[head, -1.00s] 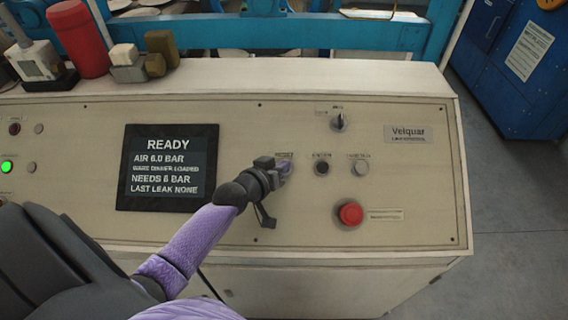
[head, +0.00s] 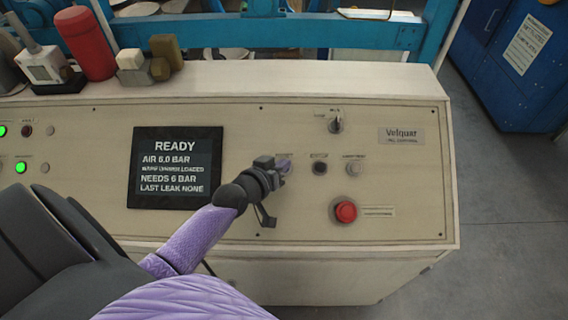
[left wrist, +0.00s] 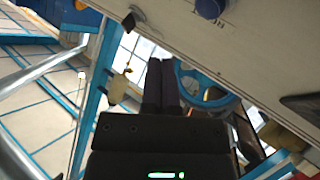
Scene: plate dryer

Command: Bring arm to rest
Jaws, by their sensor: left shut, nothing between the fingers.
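My left arm reaches in from the lower left over the sloped cream control panel (head: 290,225). My left gripper (head: 281,166) is dark, shut and empty, at the purple-blue button in the row right of the screen. It covers part of that button, and I cannot tell whether it touches. In the left wrist view the closed black fingers (left wrist: 161,85) stand together, with a blue button (left wrist: 210,8) on the panel beyond them, at the top edge. My right gripper is out of view.
The screen (head: 175,168) reads READY. A red button (head: 345,211), a black button (head: 320,168) and a selector knob (head: 336,124) are right of the gripper. A red cylinder (head: 86,43) and small blocks stand on the ledge. Floor (head: 500,180) is clear at right.

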